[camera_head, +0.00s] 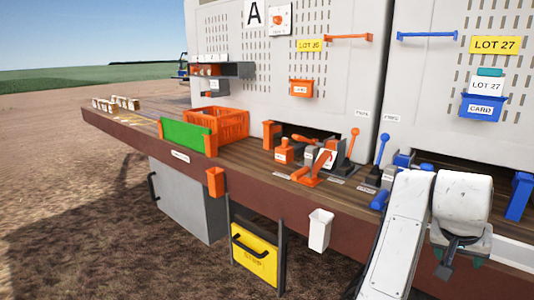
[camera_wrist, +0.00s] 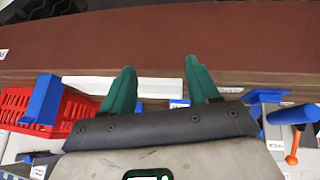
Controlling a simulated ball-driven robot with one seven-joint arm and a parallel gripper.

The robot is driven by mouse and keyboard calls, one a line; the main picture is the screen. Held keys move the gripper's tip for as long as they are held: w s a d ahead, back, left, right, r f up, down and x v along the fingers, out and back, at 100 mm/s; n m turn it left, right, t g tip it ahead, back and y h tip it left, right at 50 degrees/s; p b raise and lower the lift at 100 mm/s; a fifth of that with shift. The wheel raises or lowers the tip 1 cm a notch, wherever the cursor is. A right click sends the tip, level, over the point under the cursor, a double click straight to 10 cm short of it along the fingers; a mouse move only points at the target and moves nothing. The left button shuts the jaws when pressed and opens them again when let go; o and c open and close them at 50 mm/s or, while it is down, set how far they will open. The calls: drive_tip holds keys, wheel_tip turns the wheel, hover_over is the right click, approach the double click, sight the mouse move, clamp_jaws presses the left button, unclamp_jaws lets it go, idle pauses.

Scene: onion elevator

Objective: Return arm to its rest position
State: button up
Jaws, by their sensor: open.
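My gripper (camera_wrist: 160,82) shows in the wrist view with its two teal fingers spread apart. Nothing is between the fingertips. Beyond the fingertips lies the brown side face of the ledge (camera_wrist: 160,45). In the head view my white arm (camera_head: 398,235) rises at the lower right, in front of the deck, and bends over to a rounded white link (camera_head: 463,200).
A wooden deck (camera_head: 215,165) runs along the machine. It carries an orange crate (camera_head: 232,122), a green panel (camera_head: 187,137), an orange lever (camera_head: 352,145) and a blue lever (camera_head: 381,150). A white bin (camera_head: 319,230) hangs in front. A red crate (camera_wrist: 85,107) shows in the wrist view.

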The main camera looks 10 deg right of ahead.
drive_tip(key=s+a+f+n+y, duration=0.1)
drive_tip(key=s+a+f+n, duration=0.2)
drive_tip(key=s+f, duration=0.5)
drive_tip(key=s+a+f+n, duration=0.3)
drive_tip(key=s+a+f, duration=0.1)
drive_tip(key=f, duration=0.7)
drive_tip(key=s+a+f+n+y, duration=0.1)
drive_tip(key=s+a+f+y, duration=0.1)
drive_tip(key=s+a+f, duration=0.3)
drive_tip(key=s+a+f+n+g+y, duration=0.1)
drive_tip(key=s+a+f+n+y, duration=0.1)
drive_tip(key=s+a+f, duration=0.3)
drive_tip(key=s+a+y, duration=0.1)
drive_tip(key=s+a, duration=0.2)
drive_tip(key=s, duration=0.2)
drive_tip(key=shift+s+a+f, duration=0.15)
drive_tip(key=shift+s+a, duration=0.05)
